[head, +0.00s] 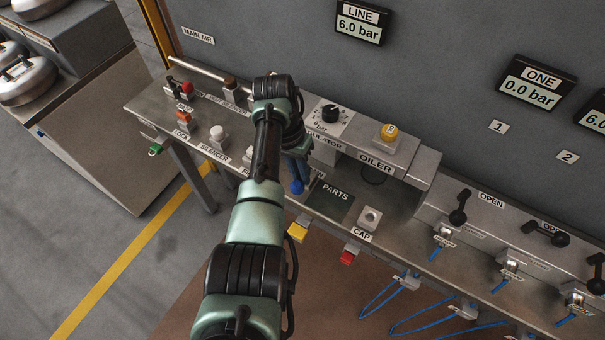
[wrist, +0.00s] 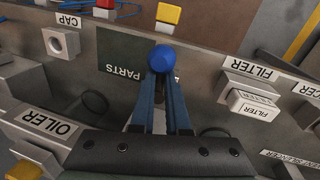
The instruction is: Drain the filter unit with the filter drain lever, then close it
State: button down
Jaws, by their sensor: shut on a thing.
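My gripper (wrist: 163,85) points down at the bench, its two blue fingers shut on a round blue knob (wrist: 161,58). The knob also shows in the head view (head: 297,187), at the bench's front edge left of the parts mat. It appears to be the end of the filter drain lever; the lever's shaft and angle are hidden by the fingers. The filter unit (wrist: 252,104), a light block with FILTER labels, stands right of the fingers in the wrist view. In the head view my arm mostly covers it.
The dark PARTS mat (head: 334,201) and a cap block (head: 370,217) lie right of the knob. The oiler (head: 389,132) and regulator knob (head: 330,113) stand behind. Yellow (head: 298,231) and red (head: 348,256) tags hang at the front edge. The line display (head: 361,23) reads 6.0 bar.

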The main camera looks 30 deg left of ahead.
jog(key=shift+a+f+m, duration=0.1)
jog(key=shift+m, duration=0.5)
jog(key=c, duration=0.9)
grip_release()
jog(key=shift+a, duration=0.1)
jog(key=shift+r, duration=0.2)
jog(key=r, duration=0.4)
jog(key=a+r, duration=0.1)
jog(key=r, duration=0.3)
jog(key=a+r, duration=0.1)
jog(key=r, duration=0.3)
jog(key=shift+a+r, duration=0.25)
